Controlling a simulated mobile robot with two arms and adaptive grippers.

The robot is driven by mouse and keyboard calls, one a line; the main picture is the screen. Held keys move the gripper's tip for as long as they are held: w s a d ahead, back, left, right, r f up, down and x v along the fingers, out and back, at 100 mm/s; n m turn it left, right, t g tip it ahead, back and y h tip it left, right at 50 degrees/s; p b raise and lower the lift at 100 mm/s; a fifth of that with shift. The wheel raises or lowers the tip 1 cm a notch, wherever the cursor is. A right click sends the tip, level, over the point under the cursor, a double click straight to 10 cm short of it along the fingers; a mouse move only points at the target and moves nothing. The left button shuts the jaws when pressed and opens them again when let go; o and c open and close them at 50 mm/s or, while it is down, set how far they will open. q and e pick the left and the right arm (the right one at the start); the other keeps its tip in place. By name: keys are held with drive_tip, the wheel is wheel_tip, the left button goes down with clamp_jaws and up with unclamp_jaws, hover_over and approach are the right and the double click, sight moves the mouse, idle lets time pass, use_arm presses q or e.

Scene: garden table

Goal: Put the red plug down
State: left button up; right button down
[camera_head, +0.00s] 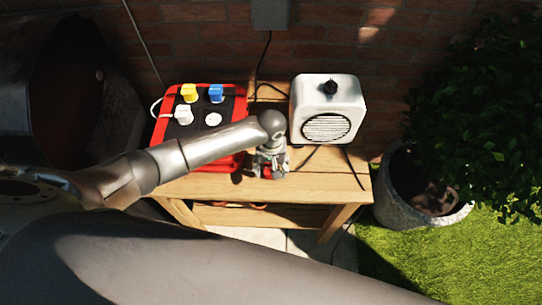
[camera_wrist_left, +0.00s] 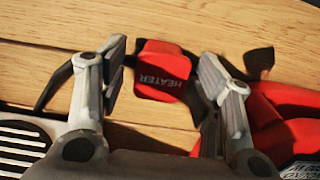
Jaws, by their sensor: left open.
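The red plug (camera_wrist_left: 163,72), lettered "HEATER", lies on the wooden table between the two fingers of my left gripper (camera_wrist_left: 164,78) in the left wrist view. The fingers are open, with a gap visible on either side of the plug. In the head view my left gripper (camera_head: 270,165) points down over the front of the table, and only a bit of red shows below it. My right gripper is not in view.
The wooden table (camera_head: 310,187) holds a red-framed board (camera_head: 243,110) with yellow, blue and white plugs, left of my gripper. A white heater (camera_head: 328,108) stands behind right. A planter (camera_head: 420,200) stands right of the table. Bare wood lies at the front right.

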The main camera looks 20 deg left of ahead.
sight(271, 168)
use_arm(q)
wheel_tip(271, 168, up, 12)
idle(0.4)
idle(0.3)
